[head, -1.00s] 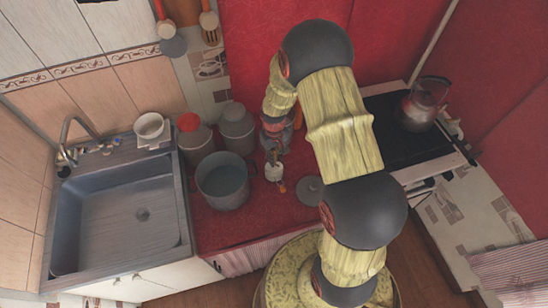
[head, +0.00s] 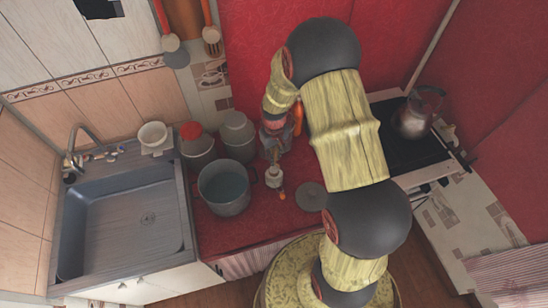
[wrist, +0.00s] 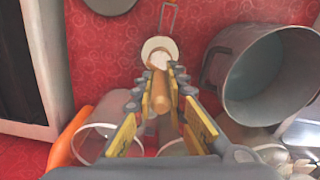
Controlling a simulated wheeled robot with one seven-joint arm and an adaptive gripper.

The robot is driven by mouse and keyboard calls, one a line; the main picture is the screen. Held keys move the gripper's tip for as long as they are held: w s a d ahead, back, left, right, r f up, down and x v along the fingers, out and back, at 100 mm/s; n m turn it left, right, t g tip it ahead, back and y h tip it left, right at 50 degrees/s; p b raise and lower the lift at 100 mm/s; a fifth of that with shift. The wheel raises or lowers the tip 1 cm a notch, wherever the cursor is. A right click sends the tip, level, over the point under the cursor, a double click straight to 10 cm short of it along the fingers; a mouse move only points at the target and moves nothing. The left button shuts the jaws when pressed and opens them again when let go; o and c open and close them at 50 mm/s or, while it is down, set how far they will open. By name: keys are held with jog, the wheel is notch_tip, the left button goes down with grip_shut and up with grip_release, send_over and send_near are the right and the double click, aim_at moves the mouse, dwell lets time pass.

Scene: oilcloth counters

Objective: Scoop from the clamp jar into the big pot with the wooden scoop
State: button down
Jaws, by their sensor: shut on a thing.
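The clamp jar (head: 275,179) is small and pale and stands on the red counter to the right of the big pot (head: 226,207). In the wrist view the jar's round rim (wrist: 147,46) and wire clamp (wrist: 168,14) show ahead of my gripper, and the grey pot (wrist: 230,60) is at the right. My gripper (wrist: 164,90) is shut on the wooden scoop (wrist: 161,98). The scoop's far end is at the jar's mouth; I cannot tell how deep it goes or whether it holds anything. In the head view my gripper (head: 274,153) is just behind the jar.
A grey lid (head: 311,196) lies right of the jar. A red-topped can (head: 196,145) and a grey can (head: 238,134) stand behind the pot. The sink (head: 125,225) is at left, and a kettle (head: 413,120) is on the stove at right. An orange object (wrist: 68,140) is near my gripper.

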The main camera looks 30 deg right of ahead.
aim_at(274, 150)
jog(key=shift+r+p, duration=1.5)
jog(key=shift+r, duration=1.25)
